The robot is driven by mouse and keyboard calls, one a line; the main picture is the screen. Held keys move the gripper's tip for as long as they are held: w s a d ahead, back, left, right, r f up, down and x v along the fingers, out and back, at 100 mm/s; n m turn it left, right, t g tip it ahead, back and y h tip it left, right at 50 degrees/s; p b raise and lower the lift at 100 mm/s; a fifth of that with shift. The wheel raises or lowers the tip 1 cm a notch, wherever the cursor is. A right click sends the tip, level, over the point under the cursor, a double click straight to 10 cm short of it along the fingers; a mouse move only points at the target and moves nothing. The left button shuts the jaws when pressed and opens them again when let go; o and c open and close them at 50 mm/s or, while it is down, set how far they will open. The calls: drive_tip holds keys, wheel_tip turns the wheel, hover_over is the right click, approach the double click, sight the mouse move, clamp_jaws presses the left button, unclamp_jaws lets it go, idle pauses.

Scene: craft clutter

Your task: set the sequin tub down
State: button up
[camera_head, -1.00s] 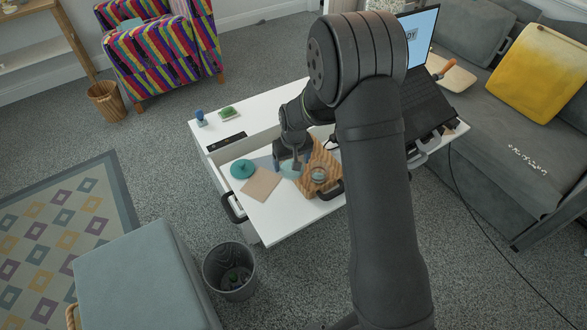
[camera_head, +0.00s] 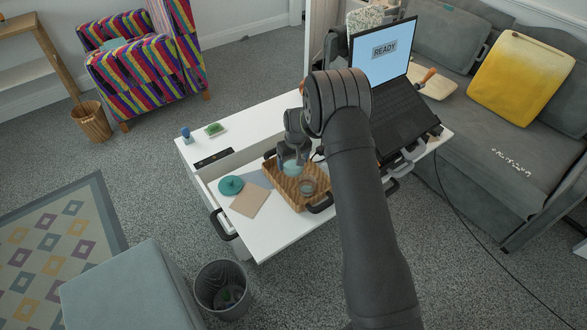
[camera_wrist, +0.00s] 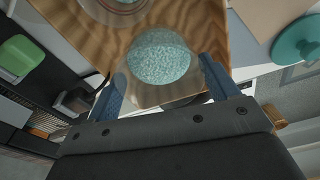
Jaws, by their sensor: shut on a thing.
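The sequin tub (camera_wrist: 160,62), a clear round tub with pale teal sequins, is between the two blue-grey fingers of my gripper (camera_wrist: 163,82) in the wrist view. My gripper is shut on it. In the head view the tub (camera_head: 291,168) shows below my gripper (camera_head: 293,160), at the back left part of the wooden tray (camera_head: 283,193). I cannot tell whether its base touches the tray.
A glass jar (camera_head: 307,187) stands in the tray near its front. A teal disc (camera_head: 230,185) and a tan square (camera_head: 250,200) lie to the left in the open drawer (camera_head: 264,240). A laptop (camera_head: 398,112) stands right, behind my arm.

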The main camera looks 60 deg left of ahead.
sight(293, 167)
drive_tip(key=shift+f, duration=1.8)
drive_tip(key=shift+f, duration=0.1)
drive_tip(key=o, duration=1)
drive_tip(key=shift+c, duration=0.2)
wheel_tip(293, 167, up, 12)
drive_tip(key=d, duration=0.1)
drive_tip(key=shift+d, duration=0.25)
drive_tip(key=shift+s, duration=0.1)
